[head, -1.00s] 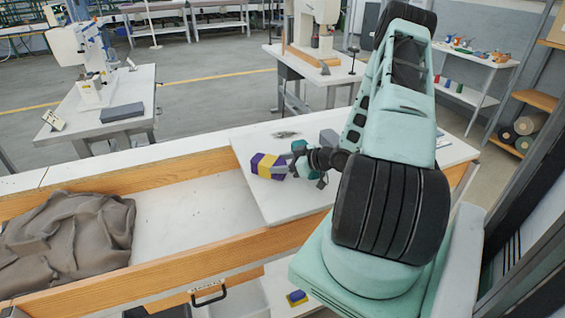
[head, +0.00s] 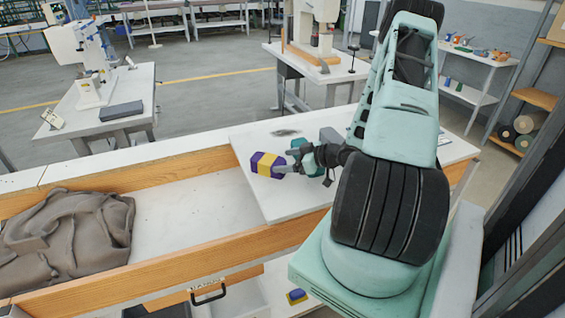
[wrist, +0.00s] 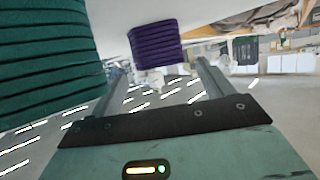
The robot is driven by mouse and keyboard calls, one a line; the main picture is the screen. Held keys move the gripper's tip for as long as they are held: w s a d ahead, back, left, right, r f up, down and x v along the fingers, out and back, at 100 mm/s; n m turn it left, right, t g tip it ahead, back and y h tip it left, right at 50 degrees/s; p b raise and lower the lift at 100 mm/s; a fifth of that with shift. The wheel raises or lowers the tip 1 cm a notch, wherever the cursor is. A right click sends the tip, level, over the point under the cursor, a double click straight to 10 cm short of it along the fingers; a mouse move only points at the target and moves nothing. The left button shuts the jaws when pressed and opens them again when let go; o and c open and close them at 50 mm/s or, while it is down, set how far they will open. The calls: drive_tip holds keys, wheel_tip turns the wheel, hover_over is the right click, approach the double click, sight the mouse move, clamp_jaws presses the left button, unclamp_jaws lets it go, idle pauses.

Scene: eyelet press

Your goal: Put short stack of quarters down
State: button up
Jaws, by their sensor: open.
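A purple stack with a yellow band (head: 266,164) rests on the white tabletop, to the left of my gripper (head: 294,166). In the wrist view a layered purple stack (wrist: 155,43) sits beyond the fingertips, between their lines. My gripper (wrist: 161,72) is open, with nothing seen clamped between its two grey fingers. A dark green layered stack (wrist: 42,55) fills the upper left of the wrist view, close beside the gripper; a teal stack shows partly behind the gripper in the head view (head: 298,146). I cannot tell which stack is the short one.
A grey block (head: 329,135) stands behind the gripper. A dark flat patch (head: 286,133) lies farther back on the top. Left is a wood-edged trough (head: 190,215) with crumpled brown cloth (head: 68,232). The white top (head: 262,196) in front of the purple stack is clear.

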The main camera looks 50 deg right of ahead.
drive_tip(key=b+v, duration=0.1)
drive_tip(key=v, duration=0.8)
drive_tip(key=shift+s, duration=0.35)
drive_tip(key=w+a+r+n+g+h, duration=0.1)
drive_tip(key=w+a+g, duration=0.15)
drive_tip(key=w, duration=0.35)
drive_tip(key=w+a+r+n+g, duration=0.1)
drive_tip(key=w+a+r, duration=0.1)
drive_tip(key=w+a, duration=0.3)
drive_tip(key=w+a+r+g+h, duration=0.1)
drive_tip(key=w+a+r, duration=0.15)
drive_tip(key=a, duration=0.55)
drive_tip(key=w+a+r+g, duration=0.2)
drive_tip(key=w+a, duration=0.1)
drive_tip(key=a, duration=0.5)
drive_tip(key=s+a+r+n+g, duration=0.1)
drive_tip(key=s+a+r, duration=0.1)
drive_tip(key=s+a, duration=0.35)
drive_tip(key=s+a+r+n+g, duration=0.1)
drive_tip(key=s+a+g, duration=0.1)
drive_tip(key=a, duration=0.7)
drive_tip(key=s+a+r+g, duration=0.1)
drive_tip(key=s+a, duration=0.4)
drive_tip(key=s, duration=0.4)
drive_tip(key=s+a+r+n+g, duration=0.1)
drive_tip(key=s+a+r+g, duration=0.1)
drive_tip(key=s+a, duration=0.3)
drive_tip(key=s, duration=0.3)
drive_tip(key=shift+s+a, duration=0.2)
drive_tip(key=shift+s, duration=0.15)
